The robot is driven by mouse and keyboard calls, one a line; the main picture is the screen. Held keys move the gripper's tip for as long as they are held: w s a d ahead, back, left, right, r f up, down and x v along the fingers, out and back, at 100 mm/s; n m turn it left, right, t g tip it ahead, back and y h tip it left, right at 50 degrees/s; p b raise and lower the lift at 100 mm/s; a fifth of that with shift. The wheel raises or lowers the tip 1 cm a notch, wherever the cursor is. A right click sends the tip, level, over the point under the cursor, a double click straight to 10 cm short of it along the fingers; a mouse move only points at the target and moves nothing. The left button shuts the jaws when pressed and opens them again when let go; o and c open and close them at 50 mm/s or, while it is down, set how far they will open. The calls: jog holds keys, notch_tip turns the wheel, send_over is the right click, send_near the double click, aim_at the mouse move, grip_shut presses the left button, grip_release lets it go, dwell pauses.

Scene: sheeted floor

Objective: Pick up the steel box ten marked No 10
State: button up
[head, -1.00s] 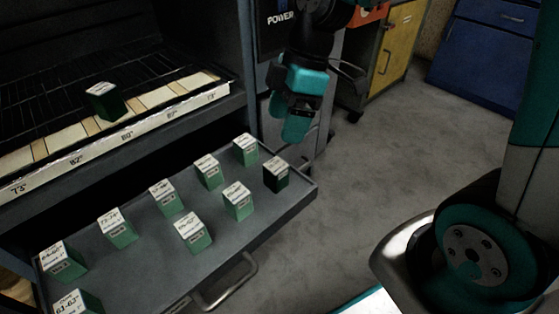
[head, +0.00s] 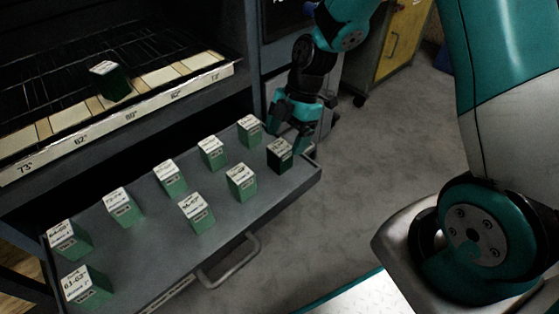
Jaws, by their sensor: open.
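Several green boxes with white labelled tops stand on a grey pull-out tray (head: 150,262). The labels are too small for me to read a No 10 on any of them. A darker green box (head: 280,156) stands at the tray's right end, with another green box (head: 249,131) behind it to the left. One more dark green box (head: 110,80) stands on the shelf above. My gripper (head: 296,138) is open, pointing down at the tray's far right corner, close behind the darker box. Its fingertips are partly hidden, and I cannot tell whether they touch anything.
The upper shelf has a wire rack (head: 50,95) and a front strip (head: 110,128) marked with degrees. A handle (head: 232,262) juts from the tray's front. A yellow cabinet (head: 402,40) stands at the back.

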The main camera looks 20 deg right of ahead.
aim_at(281, 146)
jog(key=b+x, duration=0.2)
jog(key=x, duration=0.4)
jog(key=shift+w, duration=0.1)
jog(key=shift+r, duration=0.1)
jog(key=c, duration=1.2)
jog(key=shift+r, duration=0.15)
